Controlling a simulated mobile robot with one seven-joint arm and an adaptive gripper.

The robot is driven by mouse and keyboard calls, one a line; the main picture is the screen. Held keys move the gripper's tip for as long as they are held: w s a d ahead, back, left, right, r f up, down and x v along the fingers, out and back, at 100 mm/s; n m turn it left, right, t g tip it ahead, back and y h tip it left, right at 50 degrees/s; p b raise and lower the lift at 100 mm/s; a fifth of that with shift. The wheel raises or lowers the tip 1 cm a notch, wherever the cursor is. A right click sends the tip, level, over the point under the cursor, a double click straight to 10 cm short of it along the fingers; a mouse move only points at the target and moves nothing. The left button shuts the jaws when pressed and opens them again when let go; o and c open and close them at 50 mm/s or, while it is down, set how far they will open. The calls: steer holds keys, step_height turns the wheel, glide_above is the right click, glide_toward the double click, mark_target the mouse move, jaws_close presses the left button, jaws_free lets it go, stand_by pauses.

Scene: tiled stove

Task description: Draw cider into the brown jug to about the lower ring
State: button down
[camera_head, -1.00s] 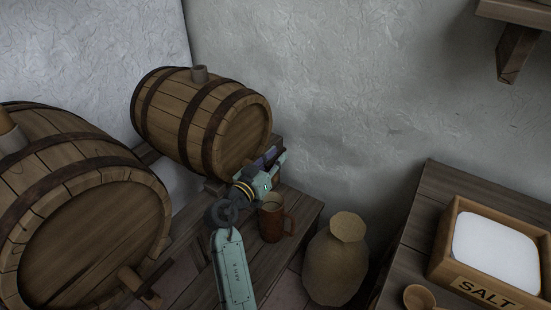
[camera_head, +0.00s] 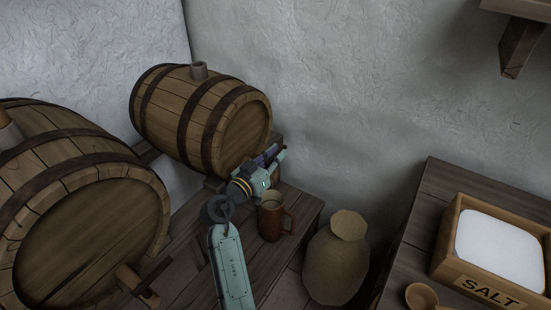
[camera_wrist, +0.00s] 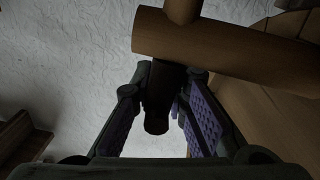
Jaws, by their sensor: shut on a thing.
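The brown jug (camera_head: 269,224) stands upright on the wooden bench in front of the smaller barrel (camera_head: 196,112), its handle to the right. Its mouth faces up; I cannot make out a cider level or a ring. My gripper (camera_head: 273,158) is above and behind the jug, at the lower front of that barrel. In the wrist view my gripper (camera_wrist: 160,95) is shut on a dark tap handle (camera_wrist: 157,105), between its purple pads. A round wooden spigot (camera_wrist: 225,45) lies just beyond it. No stream of cider is visible; my gripper hides the tap in the head view.
A larger barrel (camera_head: 88,235) with its own wooden tap (camera_head: 138,284) stands at left. A tan sack (camera_head: 335,268) is right of the jug. A salt box (camera_head: 448,250) and wooden scoop (camera_head: 421,296) are on the right table. A wall shelf (camera_head: 515,45) is top right.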

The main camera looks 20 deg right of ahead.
steer(key=g+b, duration=0.1)
steer(key=m+g+h+b, duration=0.1)
steer(key=b, duration=0.1)
steer(key=f+m+g+h+b, duration=0.1)
steer(key=shift+s+d+g+b, duration=0.2)
steer(key=shift+s+g+b, duration=0.1)
steer(key=g, duration=0.1)
steer(key=m+b, duration=0.1)
steer(key=m+g, duration=0.1)
steer(key=shift+s+d+r+g+h+b, duration=0.1)
steer(key=shift+s+r+g+h+b, duration=0.2)
steer(key=shift+r+h+b, duration=0.1)
steer(key=c, duration=1.6)
jaws_free()
steer(key=shift+c, duration=0.2)
steer(key=shift+r, duration=0.1)
step_height(320, 180, up, 10)
